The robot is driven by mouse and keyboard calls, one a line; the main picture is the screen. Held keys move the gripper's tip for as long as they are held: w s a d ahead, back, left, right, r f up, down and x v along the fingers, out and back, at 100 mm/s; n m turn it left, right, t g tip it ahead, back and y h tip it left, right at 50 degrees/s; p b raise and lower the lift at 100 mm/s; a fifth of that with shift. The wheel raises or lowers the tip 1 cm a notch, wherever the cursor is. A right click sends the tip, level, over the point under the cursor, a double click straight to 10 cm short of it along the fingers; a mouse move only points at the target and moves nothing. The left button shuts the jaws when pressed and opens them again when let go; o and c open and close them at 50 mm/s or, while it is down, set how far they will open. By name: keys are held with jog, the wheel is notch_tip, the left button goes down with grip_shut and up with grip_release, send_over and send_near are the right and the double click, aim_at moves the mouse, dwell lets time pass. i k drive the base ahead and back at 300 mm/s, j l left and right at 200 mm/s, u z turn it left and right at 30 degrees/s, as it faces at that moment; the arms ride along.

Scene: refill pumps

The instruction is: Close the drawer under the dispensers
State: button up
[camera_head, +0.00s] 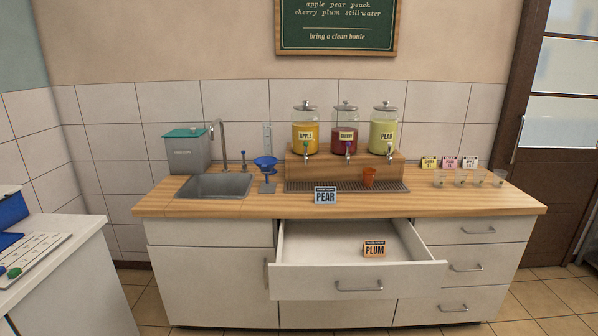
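The drawer (318,284) under the dispensers is pulled out from the white counter cabinet. Its front has a metal handle (358,286). An orange card reading PLUM (374,250) is in the drawer, towards its right side. Three glass dispensers stand above on a wooden riser: apple (305,133), cherry (345,135) and pear (382,135). My gripper is not in view.
A white counter (70,285) stands at the left. Tiled floor shows at the lower right.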

aim_at(323, 259)
jog(key=i+j+z, duration=0.25)
jog(key=i, duration=0.2)
jog(key=i+j+z, duration=0.3)
jog(key=i+l, duration=0.05)
jog(key=i, duration=0.05)
